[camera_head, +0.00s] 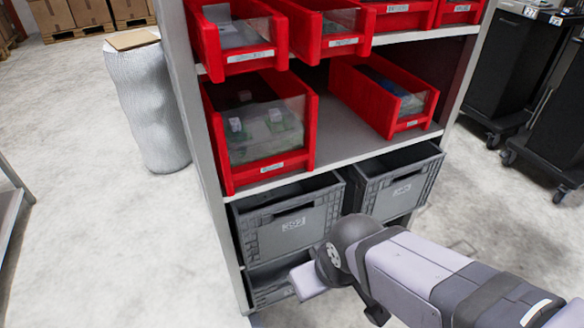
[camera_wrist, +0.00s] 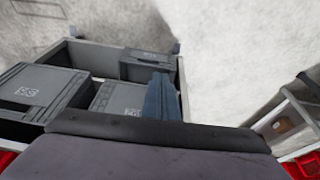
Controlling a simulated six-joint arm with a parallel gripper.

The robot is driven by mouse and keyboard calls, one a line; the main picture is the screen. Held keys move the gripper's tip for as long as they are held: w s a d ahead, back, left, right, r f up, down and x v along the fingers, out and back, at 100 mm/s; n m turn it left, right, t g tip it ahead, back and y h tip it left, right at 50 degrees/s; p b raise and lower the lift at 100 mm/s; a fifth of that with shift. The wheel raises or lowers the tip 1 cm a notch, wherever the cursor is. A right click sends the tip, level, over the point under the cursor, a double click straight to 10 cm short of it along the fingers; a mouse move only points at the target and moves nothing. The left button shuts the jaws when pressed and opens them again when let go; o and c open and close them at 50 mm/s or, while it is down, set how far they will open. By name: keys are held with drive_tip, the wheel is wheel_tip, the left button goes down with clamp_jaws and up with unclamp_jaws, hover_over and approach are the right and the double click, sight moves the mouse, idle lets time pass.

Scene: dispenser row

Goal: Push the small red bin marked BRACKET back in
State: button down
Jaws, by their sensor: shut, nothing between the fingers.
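Several red bins stand on the shelf unit in the head view, and their labels are too small to read, so I cannot tell which is marked BRACKET. The lower shelf holds a large red bin (camera_head: 268,168) at left and a narrower red bin (camera_head: 415,124) at right. The upper shelf holds a red bin (camera_head: 245,60) at left and another red bin (camera_head: 343,47) in the middle. My gripper (camera_wrist: 162,78) is shut and empty in the wrist view, with grey crates beyond it. In the head view my arm crosses the lower right, and the fingertips cannot be made out.
Grey crates (camera_head: 293,225) (camera_head: 402,190) sit below the red bins, close to my arm. A wrapped white cylinder (camera_head: 152,105) stands left of the shelf unit. Dark wheeled carts (camera_head: 517,62) stand at right. The floor at left is mostly clear.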

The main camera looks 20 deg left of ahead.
drive_tip(key=a+f+n+t+y+b, duration=0.1)
drive_tip(key=a+f+n+y+b, duration=0.1)
drive_tip(key=a+b, duration=0.55)
drive_tip(key=s+a+r+n+t+y+b, duration=0.1)
drive_tip(key=s+a+r+y+b, duration=0.15)
drive_tip(key=a+r+b, duration=0.35)
drive_tip(key=s+a+r+n+t+y+b, duration=0.1)
drive_tip(key=s+a+r+y+b, duration=0.15)
drive_tip(key=a+r+b, duration=0.4)
drive_tip(key=d+r+m+t+y+b, duration=0.1)
drive_tip(key=d+r+m+t+y, duration=0.15)
drive_tip(key=r, duration=0.65)
drive_tip(key=d+r+m+t+y, duration=0.1)
drive_tip(key=d+r+m, duration=0.25)
drive_tip(key=r, duration=0.55)
drive_tip(key=w+d+r+m+t, duration=0.2)
drive_tip(key=d+r+m, duration=0.7)
drive_tip(key=m, duration=0.7)
drive_tip(key=shift+w+d+r+t, duration=0.35)
drive_tip(key=shift+w+r+t, duration=0.05)
drive_tip(key=shift+r+t, duration=0.45)
